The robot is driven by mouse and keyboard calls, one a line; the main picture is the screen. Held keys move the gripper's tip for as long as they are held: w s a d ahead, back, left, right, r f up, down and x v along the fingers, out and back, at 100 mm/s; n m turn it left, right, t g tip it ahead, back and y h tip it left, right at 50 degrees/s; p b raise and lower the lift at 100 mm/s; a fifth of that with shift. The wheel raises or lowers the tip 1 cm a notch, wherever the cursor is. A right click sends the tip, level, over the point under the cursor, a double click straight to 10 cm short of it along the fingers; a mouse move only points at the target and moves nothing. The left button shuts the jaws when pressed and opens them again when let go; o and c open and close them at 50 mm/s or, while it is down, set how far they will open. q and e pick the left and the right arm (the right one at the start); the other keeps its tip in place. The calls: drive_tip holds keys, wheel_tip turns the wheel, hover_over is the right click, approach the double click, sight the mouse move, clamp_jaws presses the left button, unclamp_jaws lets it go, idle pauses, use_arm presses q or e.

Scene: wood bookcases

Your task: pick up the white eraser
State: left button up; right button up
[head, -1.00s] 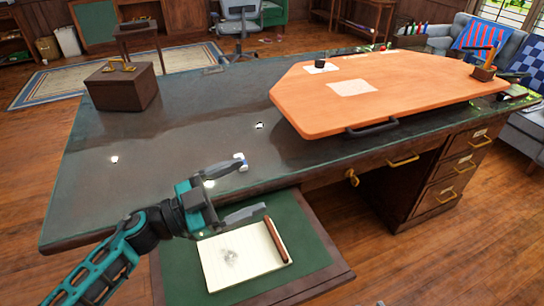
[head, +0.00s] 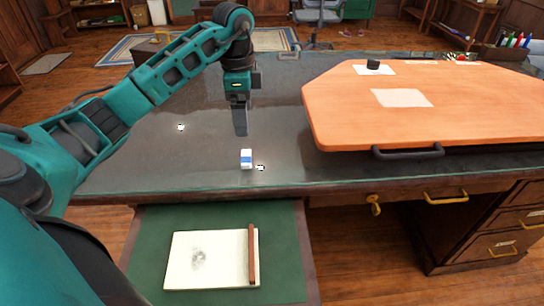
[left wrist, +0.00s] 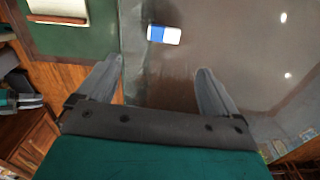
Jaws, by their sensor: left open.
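The white eraser (head: 246,158) with a blue band lies on the dark glossy desk top near its front edge. It also shows in the left wrist view (left wrist: 164,34), beyond and between the fingertips. My left gripper (head: 240,130) points down above the desk, behind the eraser in the head view. In the left wrist view its two fingers (left wrist: 158,75) are apart with nothing between them. The eraser is apart from the fingers.
An orange board (head: 420,105) with a black handle (head: 408,153) covers the desk's right side. A pulled-out green panel (head: 285,250) holds a notepad (head: 205,262) and a brown stick (head: 252,255). The desk around the eraser is clear.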

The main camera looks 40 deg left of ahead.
use_arm(q)
drive_tip(key=b, duration=0.1)
hover_over(246, 156)
drive_tip(key=f, duration=0.6)
drive_tip(key=shift+s+f, duration=0.3)
drive_tip(key=shift+f, duration=0.1)
drive_tip(key=shift+w+f+b, duration=0.2)
drive_tip(key=shift+f+b, duration=0.35)
drive_tip(key=shift+f, duration=2.3)
drive_tip(key=c, duration=1.1)
